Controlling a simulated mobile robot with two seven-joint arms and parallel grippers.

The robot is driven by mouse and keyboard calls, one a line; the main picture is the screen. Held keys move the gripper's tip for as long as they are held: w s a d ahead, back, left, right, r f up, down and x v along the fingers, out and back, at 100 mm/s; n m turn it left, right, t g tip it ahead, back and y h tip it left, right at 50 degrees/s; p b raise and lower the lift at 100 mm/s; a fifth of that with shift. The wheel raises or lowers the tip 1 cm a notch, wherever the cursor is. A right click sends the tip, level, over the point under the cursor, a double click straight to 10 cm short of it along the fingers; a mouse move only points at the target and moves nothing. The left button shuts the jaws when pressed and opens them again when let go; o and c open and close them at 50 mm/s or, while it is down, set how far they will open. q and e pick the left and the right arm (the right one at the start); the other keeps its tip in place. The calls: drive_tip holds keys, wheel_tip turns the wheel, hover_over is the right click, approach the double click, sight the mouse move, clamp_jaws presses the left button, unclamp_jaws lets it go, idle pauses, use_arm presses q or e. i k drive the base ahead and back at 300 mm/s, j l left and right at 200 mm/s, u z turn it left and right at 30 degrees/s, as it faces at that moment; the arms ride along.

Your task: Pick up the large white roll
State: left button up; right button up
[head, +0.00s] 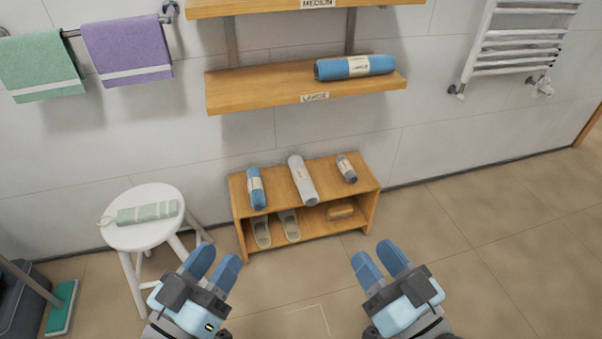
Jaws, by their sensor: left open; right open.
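The large white roll (302,180) lies on top of the low wooden bench (238,186), between a smaller blue roll (256,188) on its left and a small grey roll (346,168) on its right. It has a pale band around its middle. My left gripper (213,268) is open and empty, in front of the bench's left side and apart from the roll. My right gripper (381,260) is open and empty, in front of the bench's right side and apart from the roll.
A wall shelf (250,90) labelled "LARGE" holds a large blue roll (355,67) above the bench. Slippers (289,225) and a brown block (341,212) sit inside the bench. A white stool (150,235) with a striped green roll (147,212) stands left. Floor at right is clear.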

sight(304, 182)
drive_tip(key=i+l+u, duration=0.55)
drive_tip(key=l, duration=0.25)
drive_tip(key=i+l+u, duration=0.45)
drive_tip(key=i+l, duration=0.3)
drive_tip(key=i, duration=0.1)
